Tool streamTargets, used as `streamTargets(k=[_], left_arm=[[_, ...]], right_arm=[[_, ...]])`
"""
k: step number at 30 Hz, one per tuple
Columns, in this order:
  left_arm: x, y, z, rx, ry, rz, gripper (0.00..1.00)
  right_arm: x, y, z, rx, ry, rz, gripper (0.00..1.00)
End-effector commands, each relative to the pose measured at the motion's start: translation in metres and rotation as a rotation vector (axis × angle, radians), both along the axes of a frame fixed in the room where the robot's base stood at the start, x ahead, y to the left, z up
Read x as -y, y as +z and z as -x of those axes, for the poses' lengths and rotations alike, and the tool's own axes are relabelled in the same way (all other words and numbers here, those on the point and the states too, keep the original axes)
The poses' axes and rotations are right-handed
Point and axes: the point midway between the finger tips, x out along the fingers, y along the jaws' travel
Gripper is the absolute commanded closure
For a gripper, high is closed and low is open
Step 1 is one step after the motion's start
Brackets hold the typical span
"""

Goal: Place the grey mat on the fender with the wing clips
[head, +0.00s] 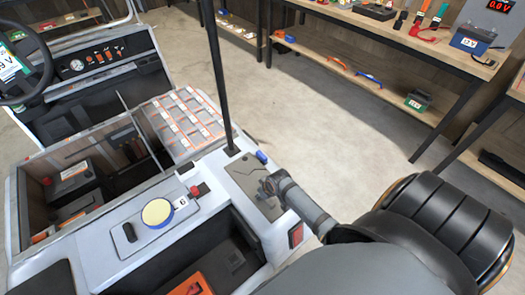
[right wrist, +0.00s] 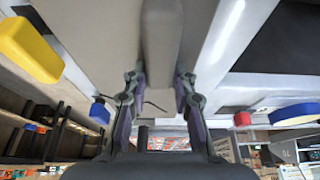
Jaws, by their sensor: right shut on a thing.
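The grey mat (head: 252,183) lies on the light fender (head: 222,180) at the cart's right rear corner, near the foot of the black post. A thin dark line shows on it. My right gripper (head: 272,184) is over its right part. In the right wrist view the fingers (right wrist: 158,100) are closed on a raised grey bar (right wrist: 161,45), which seems part of the mat. A blue wing clip (head: 262,156) stands at the fender's outer edge; it also shows in the right wrist view (right wrist: 100,112). A yellow clip (right wrist: 28,48) shows there, hidden in the head view. My left gripper is out of view.
A red knob (head: 195,191) and a round yellow-topped blue cap (head: 157,212) stand on the cart's rear deck. The black post (head: 222,80) rises beside the mat. Shelves (head: 420,50) with tools line the back; the floor between is clear.

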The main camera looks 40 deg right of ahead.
Motion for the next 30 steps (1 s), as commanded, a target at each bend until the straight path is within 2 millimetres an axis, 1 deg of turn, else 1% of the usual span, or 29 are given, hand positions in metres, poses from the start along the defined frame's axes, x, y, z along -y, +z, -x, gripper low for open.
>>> streamTargets(k=[1, 2, 6, 14, 17, 20, 27, 30], left_arm=[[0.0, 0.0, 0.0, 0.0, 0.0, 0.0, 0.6], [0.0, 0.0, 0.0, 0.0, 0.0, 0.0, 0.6], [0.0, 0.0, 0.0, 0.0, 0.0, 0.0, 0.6], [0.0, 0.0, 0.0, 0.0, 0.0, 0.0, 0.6], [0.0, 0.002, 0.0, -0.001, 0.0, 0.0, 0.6], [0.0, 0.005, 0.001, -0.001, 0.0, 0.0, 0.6], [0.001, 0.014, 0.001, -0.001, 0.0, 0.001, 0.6], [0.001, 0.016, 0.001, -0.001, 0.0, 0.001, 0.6]], right_arm=[[0.0, 0.0, -0.001, 0.003, 0.0, 0.0, 1.0], [0.0, -0.001, 0.0, 0.0, 0.0, 0.0, 0.72], [0.0, -0.001, 0.0, 0.0, 0.0, 0.0, 0.53], [0.0, 0.0, 0.0, 0.001, 0.0, 0.0, 0.51], [0.0, 0.005, 0.001, 0.002, 0.001, 0.001, 0.51], [0.002, 0.019, 0.007, 0.001, 0.001, 0.003, 0.51], [0.004, 0.074, 0.029, 0.003, 0.003, 0.004, 0.51], [0.004, 0.092, 0.037, 0.002, 0.003, 0.003, 0.51]])
